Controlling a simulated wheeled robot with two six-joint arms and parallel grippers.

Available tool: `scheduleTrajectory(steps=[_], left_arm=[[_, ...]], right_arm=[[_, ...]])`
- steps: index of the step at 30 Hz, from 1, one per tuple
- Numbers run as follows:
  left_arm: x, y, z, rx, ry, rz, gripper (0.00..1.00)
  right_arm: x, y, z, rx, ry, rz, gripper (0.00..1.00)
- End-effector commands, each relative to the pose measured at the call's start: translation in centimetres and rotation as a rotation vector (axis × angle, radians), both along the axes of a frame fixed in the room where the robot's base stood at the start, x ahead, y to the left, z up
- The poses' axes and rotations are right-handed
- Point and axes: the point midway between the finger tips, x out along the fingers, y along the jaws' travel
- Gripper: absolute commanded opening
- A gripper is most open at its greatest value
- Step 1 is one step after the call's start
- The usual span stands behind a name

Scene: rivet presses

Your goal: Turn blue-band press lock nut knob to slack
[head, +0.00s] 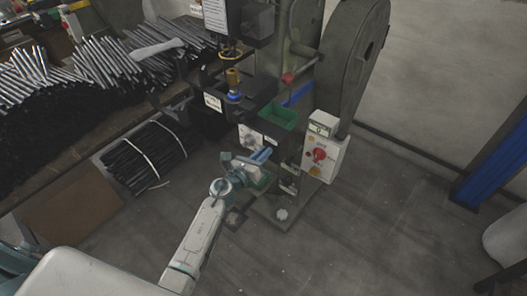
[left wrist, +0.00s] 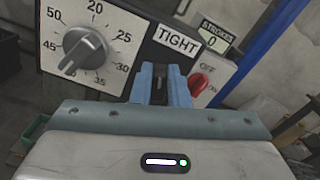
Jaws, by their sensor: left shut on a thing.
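The blue-band press (head: 303,50) is a dark green machine with a blue ring (head: 234,96) low on its ram. My left gripper (head: 262,155) is at its front, just below the white dial plate (head: 249,137). In the left wrist view the gripper's blue fingers (left wrist: 161,88) are shut on a small dark piece, which looks like the lock nut knob; the fingers hide most of it. A TIGHT label (left wrist: 176,41) is just above the fingers. The grey dial knob (left wrist: 85,51) with its numbered scale is to their left, apart from them. My right gripper is not in view.
A switch box (head: 323,150) with a red switch (head: 320,155) is right of the gripper; its STROKES counter (left wrist: 215,37) reads 0. Dark rods (head: 105,62) fill the bench at left.

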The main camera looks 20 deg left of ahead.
Motion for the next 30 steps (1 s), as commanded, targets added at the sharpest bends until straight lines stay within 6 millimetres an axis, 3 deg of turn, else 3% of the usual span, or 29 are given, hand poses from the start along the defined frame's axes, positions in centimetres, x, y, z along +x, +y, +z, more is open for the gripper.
scheduleTrajectory(steps=[30], left_arm=[[0.3,0.8,-0.8,-0.863,0.315,0.001,0.0]], right_arm=[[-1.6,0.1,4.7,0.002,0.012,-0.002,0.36]])
